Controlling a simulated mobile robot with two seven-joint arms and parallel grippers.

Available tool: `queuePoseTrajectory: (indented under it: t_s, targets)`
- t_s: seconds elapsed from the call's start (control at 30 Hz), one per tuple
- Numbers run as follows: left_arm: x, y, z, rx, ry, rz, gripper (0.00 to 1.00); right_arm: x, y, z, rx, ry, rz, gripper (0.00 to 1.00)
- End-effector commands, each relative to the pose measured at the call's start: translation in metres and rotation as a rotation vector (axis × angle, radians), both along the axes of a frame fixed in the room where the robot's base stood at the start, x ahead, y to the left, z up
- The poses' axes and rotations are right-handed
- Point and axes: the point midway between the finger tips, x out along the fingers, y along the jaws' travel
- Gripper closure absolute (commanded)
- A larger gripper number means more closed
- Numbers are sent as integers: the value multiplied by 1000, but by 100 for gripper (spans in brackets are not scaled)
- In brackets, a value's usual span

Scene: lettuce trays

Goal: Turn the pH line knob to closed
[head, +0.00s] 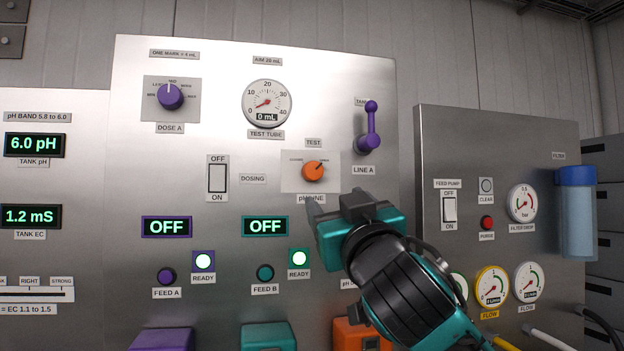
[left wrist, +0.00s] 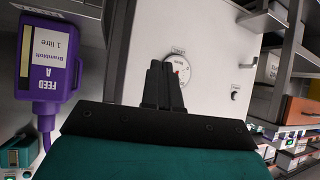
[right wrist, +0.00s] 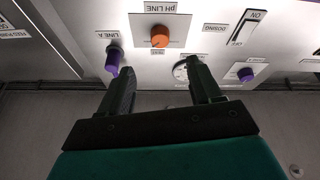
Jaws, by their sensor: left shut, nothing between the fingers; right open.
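The orange pH line knob (head: 313,171) sits on a pale plate on the steel panel. Its pointer tilts up and right, away from the closed label at the plate's upper left. The knob also shows in the right wrist view (right wrist: 160,36), upside down, beyond the fingertips. My right gripper (head: 332,207) is open and empty, just below and right of the knob in the head view, covering part of the pH line label. Its fingers also show apart in the right wrist view (right wrist: 162,70). My left gripper (left wrist: 162,70) is shut and empty, outside the head view.
The purple line A lever (head: 369,130) stands up and right of the knob. The dosing switch (head: 217,178) is to its left and the test tube gauge (head: 267,103) above. A purple feed A bottle (left wrist: 50,65) is left of my left gripper.

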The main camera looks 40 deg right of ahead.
Motion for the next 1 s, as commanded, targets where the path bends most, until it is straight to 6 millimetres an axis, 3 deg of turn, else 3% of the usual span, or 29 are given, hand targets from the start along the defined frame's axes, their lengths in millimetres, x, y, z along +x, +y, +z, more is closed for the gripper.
queuePoseTrajectory:
  t_s: [0.47,0.8,1.0]
  targets:
    - [-11,15,32,32,8,19,100,22,-12,15,0,8,-1,36]
    - [-15,20,43,37,17,26,100,80,-43,40,2,1,-3,36]
    - [-14,18,51,33,15,24,100,99,-53,47,1,0,-2,36]
